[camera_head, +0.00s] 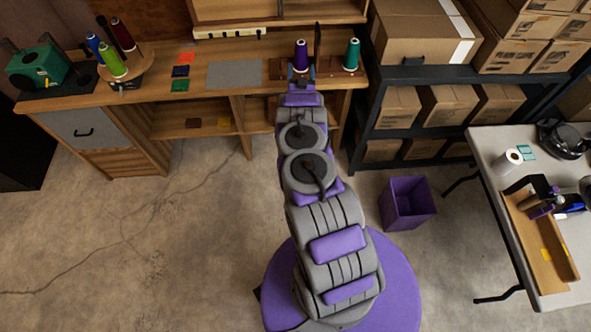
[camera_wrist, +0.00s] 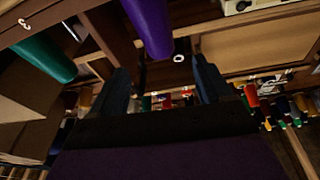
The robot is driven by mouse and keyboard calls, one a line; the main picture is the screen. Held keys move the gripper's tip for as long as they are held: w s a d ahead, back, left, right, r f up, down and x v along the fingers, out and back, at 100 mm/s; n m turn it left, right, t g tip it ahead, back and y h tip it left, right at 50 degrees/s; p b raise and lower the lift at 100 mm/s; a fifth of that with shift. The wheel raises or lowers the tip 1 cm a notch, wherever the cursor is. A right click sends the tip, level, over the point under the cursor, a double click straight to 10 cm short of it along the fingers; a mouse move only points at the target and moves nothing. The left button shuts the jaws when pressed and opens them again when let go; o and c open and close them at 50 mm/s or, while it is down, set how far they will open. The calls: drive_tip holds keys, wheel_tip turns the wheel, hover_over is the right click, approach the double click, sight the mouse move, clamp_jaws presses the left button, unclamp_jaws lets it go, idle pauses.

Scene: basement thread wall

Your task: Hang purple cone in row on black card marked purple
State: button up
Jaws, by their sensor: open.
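The purple cone (camera_head: 301,57) stands upright on the wooden bench top, left of a teal cone (camera_head: 351,55). My gripper (camera_head: 301,74) is at the bench's front edge, just on the near side of the purple cone. In the wrist view the two dark fingers (camera_wrist: 163,84) are spread apart. The purple cone (camera_wrist: 149,24) shows at the top of that view, above the gap between the fingers. I cannot tell whether the fingers reach around it. Rows of coloured cones (camera_wrist: 270,110) hang in the background there. I cannot make out a black card marked purple.
On the bench (camera_head: 175,55) are a grey mat (camera_head: 234,75), small coloured cards (camera_head: 181,71), a spool stand (camera_head: 126,72) and a green machine (camera_head: 38,68). A box shelf (camera_head: 437,75) stands right. A purple bin (camera_head: 407,203) is on the floor. The left floor is clear.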

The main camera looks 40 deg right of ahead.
drive_tip(key=w+a+r+n+g+y, duration=0.1)
drive_tip(key=w+a+r+g+y, duration=0.2)
drive_tip(key=a+r, duration=0.4)
drive_tip(key=w+a+r+n+y, duration=0.1)
drive_tip(key=w+a+r+y, duration=0.3)
drive_tip(key=a, duration=0.6)
drive_tip(key=s+a+r+n+g+y, duration=0.25)
drive_tip(key=s+a+r, duration=0.35)
drive_tip(key=s+a, duration=0.35)
drive_tip(key=s+a+r+n+g+y, duration=0.1)
drive_tip(key=s+a+r+g+y, duration=0.25)
drive_tip(key=s+a+r, duration=0.4)
drive_tip(key=s+a+r+n+g, duration=0.1)
drive_tip(key=s+a+g, duration=0.1)
drive_tip(key=s, duration=1.2)
drive_tip(key=s+a+r+n+g, duration=0.1)
drive_tip(key=s+g, duration=0.3)
drive_tip(key=s, duration=1)
drive_tip(key=s+a+r+n+g+h, duration=0.1)
drive_tip(key=s+a+r+g, duration=0.1)
drive_tip(key=s, duration=1.2)
drive_tip(key=shift+s+a+r+g, duration=0.15)
drive_tip(key=shift+s+a+g, duration=0.2)
drive_tip(key=shift+a+g, duration=0.55)
